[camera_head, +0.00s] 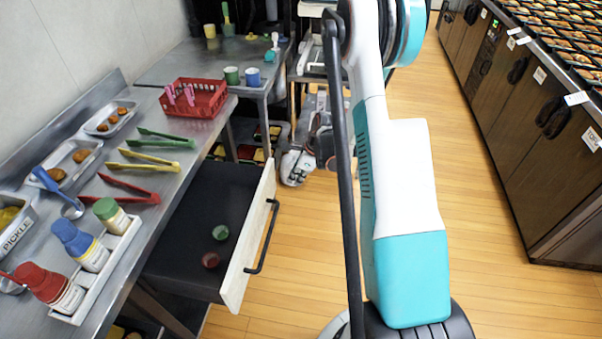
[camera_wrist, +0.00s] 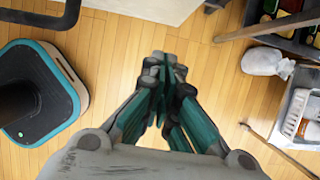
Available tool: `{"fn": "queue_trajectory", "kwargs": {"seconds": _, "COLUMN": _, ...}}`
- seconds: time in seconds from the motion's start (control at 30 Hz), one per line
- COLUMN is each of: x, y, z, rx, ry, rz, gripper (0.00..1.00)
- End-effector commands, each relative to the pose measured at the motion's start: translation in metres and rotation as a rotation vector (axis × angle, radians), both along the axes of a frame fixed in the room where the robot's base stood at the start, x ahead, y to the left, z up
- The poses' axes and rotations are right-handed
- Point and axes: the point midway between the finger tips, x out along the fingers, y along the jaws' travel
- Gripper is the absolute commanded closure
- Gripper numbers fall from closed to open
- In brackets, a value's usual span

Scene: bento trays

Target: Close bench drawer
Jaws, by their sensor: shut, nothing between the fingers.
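The bench drawer (camera_head: 185,232) is pulled far out from under the steel bench. Its dark inside holds a green round item (camera_head: 221,232) and a red one (camera_head: 210,260). Its pale front panel (camera_head: 248,243) carries a long black handle (camera_head: 264,238) on the outer side. A pale panel, likely the drawer front (camera_wrist: 150,8), crosses the top of the wrist view. My gripper (camera_wrist: 165,60) is shut and empty, above the wood floor and apart from that panel. In the head view my arm hides most of my gripper.
The bench top (camera_head: 172,177) holds tongs, sauce bottles, trays and a red basket (camera_head: 195,97). A white bag (camera_wrist: 265,62) and a grey crate (camera_wrist: 300,110) are at right in the wrist view. Dark cabinets (camera_head: 520,110) line the right.

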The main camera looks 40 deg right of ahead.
Motion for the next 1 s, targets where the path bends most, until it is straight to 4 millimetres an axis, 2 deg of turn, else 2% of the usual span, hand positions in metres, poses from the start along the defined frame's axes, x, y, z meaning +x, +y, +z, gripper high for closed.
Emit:
{"fn": "queue_trajectory", "kwargs": {"seconds": 0.1, "x": 0.013, "y": 0.014, "z": -0.003, "rx": 0.0, "ry": 0.0, "rz": 0.003, "gripper": 1.0}}
{"fn": "queue_trajectory", "kwargs": {"seconds": 0.3, "x": 0.026, "y": 0.026, "z": -0.001, "rx": 0.0, "ry": 0.0, "rz": 0.001, "gripper": 1.0}}
{"fn": "queue_trajectory", "kwargs": {"seconds": 0.83, "x": 0.033, "y": 0.03, "z": 0.0, "rx": 0.0, "ry": 0.0, "rz": 0.0, "gripper": 1.0}}
{"fn": "queue_trajectory", "kwargs": {"seconds": 1.0, "x": 0.058, "y": 0.042, "z": 0.0, "rx": 0.0, "ry": 0.0, "rz": 0.004, "gripper": 1.0}}
